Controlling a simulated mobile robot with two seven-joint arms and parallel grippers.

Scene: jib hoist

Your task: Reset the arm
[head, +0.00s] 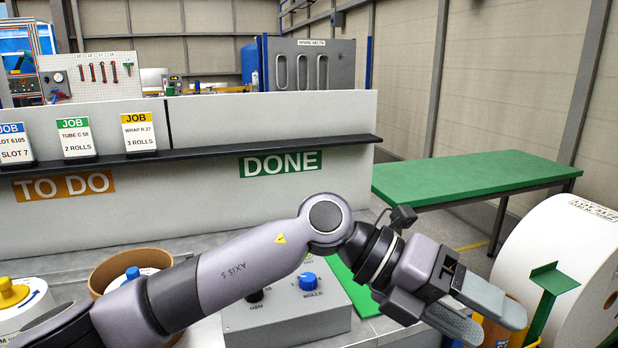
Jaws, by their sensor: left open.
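My left arm reaches across the front of the view from the lower left, and its gripper (488,318) is at the lower right. Its two grey fingers are apart with nothing between them. The gripper points right, just short of a large white roll (567,262); I cannot tell whether they touch. My right gripper does not show. Below the arm is a grey control box (265,322) with a blue knob (308,281) and a dark knob (256,296); the arm hides part of it.
A green table (470,176) stands at the back right. A green bracket (546,290) stands by the roll. A brown tub (112,266) and yellow knob (12,291) are at lower left. A grey panel with a dark shelf (230,147) holds several job cards (76,138).

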